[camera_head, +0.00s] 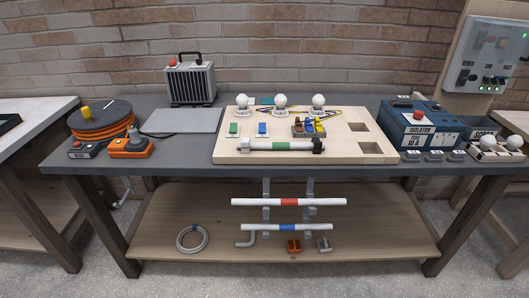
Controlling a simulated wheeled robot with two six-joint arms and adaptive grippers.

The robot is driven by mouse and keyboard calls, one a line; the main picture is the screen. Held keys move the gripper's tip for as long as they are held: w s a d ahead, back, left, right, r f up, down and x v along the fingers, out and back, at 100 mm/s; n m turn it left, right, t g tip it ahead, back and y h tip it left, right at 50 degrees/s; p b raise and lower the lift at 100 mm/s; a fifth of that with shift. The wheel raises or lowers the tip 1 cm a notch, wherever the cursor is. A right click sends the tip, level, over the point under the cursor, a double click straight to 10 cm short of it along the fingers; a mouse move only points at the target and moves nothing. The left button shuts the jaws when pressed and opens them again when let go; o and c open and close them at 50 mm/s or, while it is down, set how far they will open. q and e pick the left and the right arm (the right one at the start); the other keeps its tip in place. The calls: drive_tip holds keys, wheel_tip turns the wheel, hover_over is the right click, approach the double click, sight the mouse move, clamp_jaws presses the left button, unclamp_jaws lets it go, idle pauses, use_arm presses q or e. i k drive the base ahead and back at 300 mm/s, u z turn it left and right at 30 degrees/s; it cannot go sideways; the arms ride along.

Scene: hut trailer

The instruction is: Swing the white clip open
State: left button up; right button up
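A white tube with a green band (282,146) lies across the front of the pale wooden board (224,152). A dark holder (319,146) sits at the tube's right end. A small holder (244,144) with dark and pale parts sits at its left end. It is too small to tell which part is the white clip, or whether a clip is open or shut. Neither of my grippers is in view, and nothing touches the board.
Three white bulbs (280,101), switches and a coloured block stand on the board. A cable reel (100,118), a heater (190,82) and a blue isolator box (420,124) stand around it.

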sight(246, 142)
drive_tip(key=z, duration=0.45)
drive_tip(key=k, duration=1.05)
drive_tip(key=u, duration=0.35)
drive_tip(key=i, duration=0.75)
drive_tip(key=u, duration=0.4)
drive_tip(key=i, duration=0.9)
drive_tip(key=z, duration=0.45)
